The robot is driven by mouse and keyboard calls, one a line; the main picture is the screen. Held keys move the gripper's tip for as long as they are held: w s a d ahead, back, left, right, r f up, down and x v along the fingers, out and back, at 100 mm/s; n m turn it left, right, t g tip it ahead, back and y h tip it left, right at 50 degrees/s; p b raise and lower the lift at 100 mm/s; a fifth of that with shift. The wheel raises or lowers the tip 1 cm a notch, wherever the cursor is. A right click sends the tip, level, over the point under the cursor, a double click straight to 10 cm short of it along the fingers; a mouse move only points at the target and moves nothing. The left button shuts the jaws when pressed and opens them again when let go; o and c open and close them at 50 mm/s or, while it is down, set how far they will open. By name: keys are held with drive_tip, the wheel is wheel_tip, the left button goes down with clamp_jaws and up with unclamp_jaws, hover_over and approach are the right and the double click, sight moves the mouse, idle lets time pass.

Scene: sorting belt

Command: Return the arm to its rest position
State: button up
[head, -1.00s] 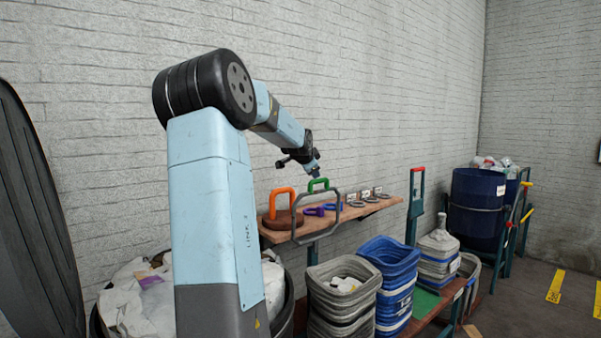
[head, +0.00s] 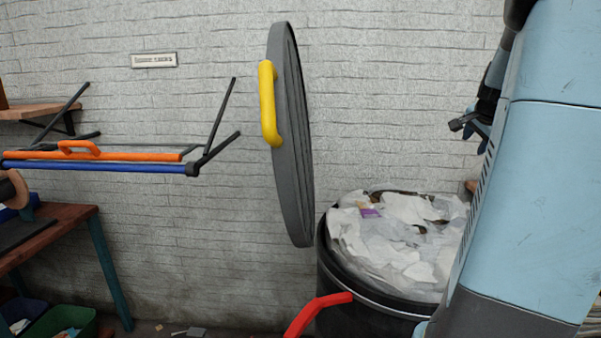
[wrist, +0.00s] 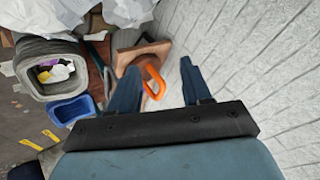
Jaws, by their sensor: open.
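My gripper (wrist: 158,80) is open in the wrist view, its two dark blue fingers spread with nothing held between them. An orange handle (wrist: 153,82) shows beyond and between the fingers, near a wooden shelf (wrist: 140,55); it looks apart from them. In the head view my arm's light-blue link fills the right edge. A dark part of my arm's far end (head: 468,124) shows just left of it, against the wall; the fingers cannot be made out there.
A black bin (head: 335,275) heaped with white waste stands beside my arm. Its upright round lid (head: 290,140) has a yellow handle. A red handle (head: 318,312) is in front. A table (head: 70,222) stands left. The wrist view shows a grey basket (wrist: 35,55) and blue tub (wrist: 72,108).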

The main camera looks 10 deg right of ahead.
drive_tip(key=s+a+n+y, duration=0.1)
drive_tip(key=a+n+y, duration=0.3)
drive_tip(key=a, duration=1.1)
drive_tip(key=s+a+f+n, duration=0.2)
drive_tip(key=s+a+n, duration=0.2)
drive_tip(key=a, duration=0.4)
drive_tip(key=s+a+f+n+g, duration=0.1)
drive_tip(key=s+a+f+n, duration=0.1)
drive_tip(key=s+a+n, duration=0.2)
drive_tip(key=s+a+f+n+y, duration=0.1)
drive_tip(key=s+a+f+n, duration=0.2)
drive_tip(key=s+a, duration=0.6)
drive_tip(key=a+n, duration=0.2)
drive_tip(key=a, duration=0.3)
drive_tip(key=shift+s, duration=0.15)
drive_tip(key=shift+c, duration=0.5)
drive_tip(key=shift+s+d, duration=0.1)
